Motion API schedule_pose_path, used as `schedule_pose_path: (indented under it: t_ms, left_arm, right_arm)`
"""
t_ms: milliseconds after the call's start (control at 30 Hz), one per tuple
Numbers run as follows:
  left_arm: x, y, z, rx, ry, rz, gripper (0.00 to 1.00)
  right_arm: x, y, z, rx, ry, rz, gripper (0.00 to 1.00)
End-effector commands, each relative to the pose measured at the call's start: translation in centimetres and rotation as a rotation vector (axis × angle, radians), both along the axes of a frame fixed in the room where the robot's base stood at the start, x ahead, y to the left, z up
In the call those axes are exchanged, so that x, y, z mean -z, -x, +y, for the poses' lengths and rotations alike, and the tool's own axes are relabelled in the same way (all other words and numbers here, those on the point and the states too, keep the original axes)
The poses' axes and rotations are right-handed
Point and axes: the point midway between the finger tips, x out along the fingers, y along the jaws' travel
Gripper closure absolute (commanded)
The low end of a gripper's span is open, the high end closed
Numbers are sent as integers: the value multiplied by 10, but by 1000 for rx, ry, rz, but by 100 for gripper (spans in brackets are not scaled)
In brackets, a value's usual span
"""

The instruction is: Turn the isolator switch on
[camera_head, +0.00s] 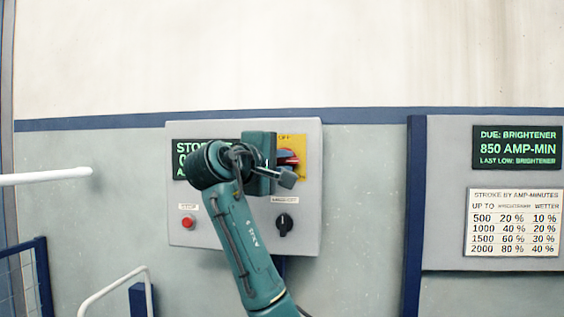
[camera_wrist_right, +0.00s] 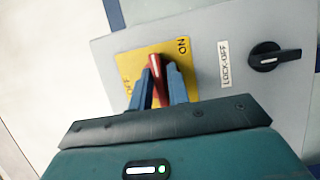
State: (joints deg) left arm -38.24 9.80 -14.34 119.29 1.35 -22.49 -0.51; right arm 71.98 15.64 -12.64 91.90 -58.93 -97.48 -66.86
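The isolator switch (camera_head: 287,157) is a red handle on a yellow plate. It is partly hidden by my right gripper (camera_head: 277,160) in the head view. In the right wrist view, the red handle (camera_wrist_right: 155,66) stands between the two blue fingers of my right gripper (camera_wrist_right: 160,80). The fingers are close together and the handle nearly fills the gap between them. The word OFF is at the plate's left and ON at its upper right there. The handle points to the plate's upper edge, left of ON. My left gripper is not in view.
The grey control box (camera_head: 310,215) also bears a red stop button (camera_head: 187,222), a black lock-off knob (camera_head: 284,223) and a green-text display (camera_head: 180,160), partly covered by my arm. White rails (camera_head: 45,176) are at left. A sign and chart (camera_head: 514,222) hang at right.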

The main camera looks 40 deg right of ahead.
Motion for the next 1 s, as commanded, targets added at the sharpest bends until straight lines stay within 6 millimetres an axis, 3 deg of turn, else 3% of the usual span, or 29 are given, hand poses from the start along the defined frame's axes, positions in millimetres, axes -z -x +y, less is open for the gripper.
schedule_pose_path:
  t_ms: [167, 533, 1000]
  left_arm:
    - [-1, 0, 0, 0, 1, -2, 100]
    - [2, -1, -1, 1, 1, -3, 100]
    - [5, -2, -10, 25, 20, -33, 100]
  right_arm:
    - [-1, 0, 0, -1, 2, 0, 68]
    - [-1, 2, 9, -3, 5, 0, 67]
    - [0, 29, 101, -5, 4, -1, 67]
